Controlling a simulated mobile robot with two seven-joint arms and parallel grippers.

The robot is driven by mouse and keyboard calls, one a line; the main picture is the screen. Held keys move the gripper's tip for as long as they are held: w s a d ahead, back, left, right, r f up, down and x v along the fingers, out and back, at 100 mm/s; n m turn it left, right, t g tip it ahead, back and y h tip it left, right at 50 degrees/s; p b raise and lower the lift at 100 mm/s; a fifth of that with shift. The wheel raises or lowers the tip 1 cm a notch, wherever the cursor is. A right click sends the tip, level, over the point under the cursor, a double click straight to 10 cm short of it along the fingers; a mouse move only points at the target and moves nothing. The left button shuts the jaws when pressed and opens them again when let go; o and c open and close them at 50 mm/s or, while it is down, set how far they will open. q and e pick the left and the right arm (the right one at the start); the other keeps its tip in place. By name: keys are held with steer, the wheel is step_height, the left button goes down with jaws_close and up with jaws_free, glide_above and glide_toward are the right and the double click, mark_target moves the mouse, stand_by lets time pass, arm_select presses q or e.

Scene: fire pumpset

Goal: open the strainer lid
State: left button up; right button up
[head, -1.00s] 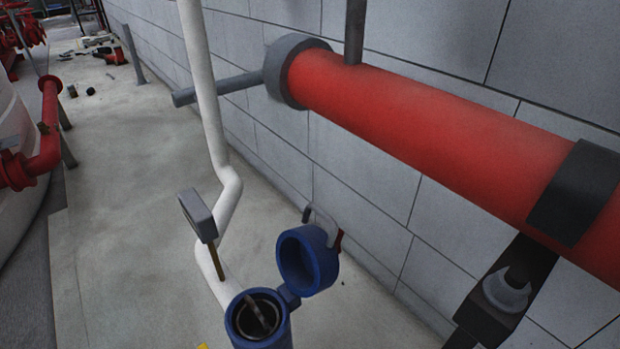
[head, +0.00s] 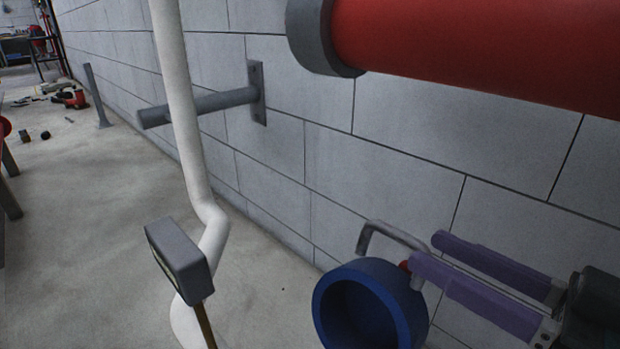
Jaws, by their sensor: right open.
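The blue strainer lid (head: 337,306) is at the bottom of the head view, its hollow underside facing me. A grey bent handle (head: 385,229) stands out from its back, with a small red part beside it. My right gripper (head: 426,251) comes in from the right with its two purple fingers apart. Its fingertips are close to the handle and the lid's back edge; I cannot tell if they touch. The strainer body is out of view below the frame. My left gripper is not in view.
A white pipe (head: 172,90) runs down at left, with a grey box-shaped piece (head: 182,262) on a thin brass stem before it. A large red pipe (head: 480,50) crosses the upper right. A grey bracket (head: 210,103) juts from the block wall.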

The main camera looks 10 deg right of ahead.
mark_target(375, 224)
steer(key=shift+b+x, duration=0.55)
steer(key=shift+x, duration=0.4)
arm_select(q)
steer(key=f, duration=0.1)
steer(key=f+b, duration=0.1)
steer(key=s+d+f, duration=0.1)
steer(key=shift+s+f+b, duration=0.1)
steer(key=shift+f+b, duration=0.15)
steer(key=shift+b, duration=0.15)
arm_select(e)
steer(key=x, duration=0.6)
steer(key=shift+w+a, duration=0.15)
steer(key=shift+a, duration=0.05)
steer(key=shift+c, duration=0.2)
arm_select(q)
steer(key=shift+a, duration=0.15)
arm_select(e)
jaws_close()
steer(key=shift+f, duration=0.1)
